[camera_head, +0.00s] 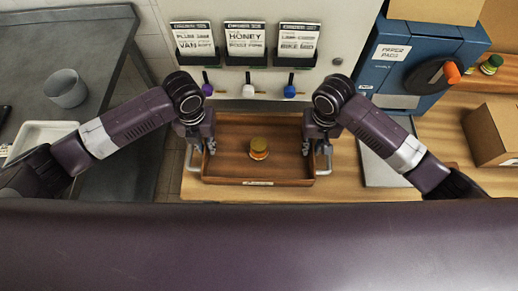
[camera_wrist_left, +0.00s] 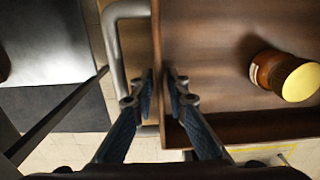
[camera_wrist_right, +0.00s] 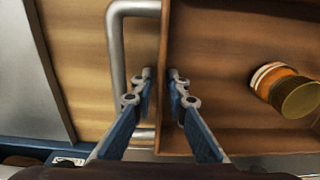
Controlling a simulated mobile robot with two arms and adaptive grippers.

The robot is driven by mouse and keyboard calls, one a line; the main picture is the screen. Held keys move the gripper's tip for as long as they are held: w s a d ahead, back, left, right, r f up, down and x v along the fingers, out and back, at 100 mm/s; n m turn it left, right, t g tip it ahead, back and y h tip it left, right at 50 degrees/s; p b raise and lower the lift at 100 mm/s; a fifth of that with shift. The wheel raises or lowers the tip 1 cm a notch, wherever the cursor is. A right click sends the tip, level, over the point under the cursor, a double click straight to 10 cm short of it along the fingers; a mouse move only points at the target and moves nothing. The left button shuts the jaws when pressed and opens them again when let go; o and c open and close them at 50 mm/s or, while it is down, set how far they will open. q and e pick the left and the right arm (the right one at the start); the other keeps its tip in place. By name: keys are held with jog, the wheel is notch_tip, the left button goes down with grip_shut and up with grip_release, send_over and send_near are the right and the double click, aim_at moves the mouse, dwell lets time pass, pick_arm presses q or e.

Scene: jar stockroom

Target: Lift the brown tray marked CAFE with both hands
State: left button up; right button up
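The brown tray (camera_head: 225,170) is at the front of the wooden counter, with a metal handle at each end and a small label on its front wall, too small to read. A jar (camera_head: 259,148) with a yellowish lid stands inside it. My left gripper (camera_head: 210,146) is at the tray's left wall; in the left wrist view its fingers (camera_wrist_left: 160,85) straddle that wall closely. My right gripper (camera_head: 308,146) is at the right wall; in the right wrist view its fingers (camera_wrist_right: 160,78) straddle that wall, beside the handle (camera_wrist_right: 116,60). Whether the tray touches the counter is unclear.
A blue machine (camera_head: 425,50) stands at the back right, and a cardboard box (camera_head: 492,133) at the right. A grey table (camera_head: 95,60) with a cup (camera_head: 66,88) is at the left, across a floor gap.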

pick_arm(q)
jog(key=shift+c, duration=0.2)
pick_arm(e)
jog(key=shift+c, duration=0.2)
pick_arm(q)
grip_shut()
pick_arm(e)
grip_shut()
pick_arm(q)
jog(key=shift+r, duration=0.15)
pick_arm(e)
jog(key=shift+r, duration=0.15)
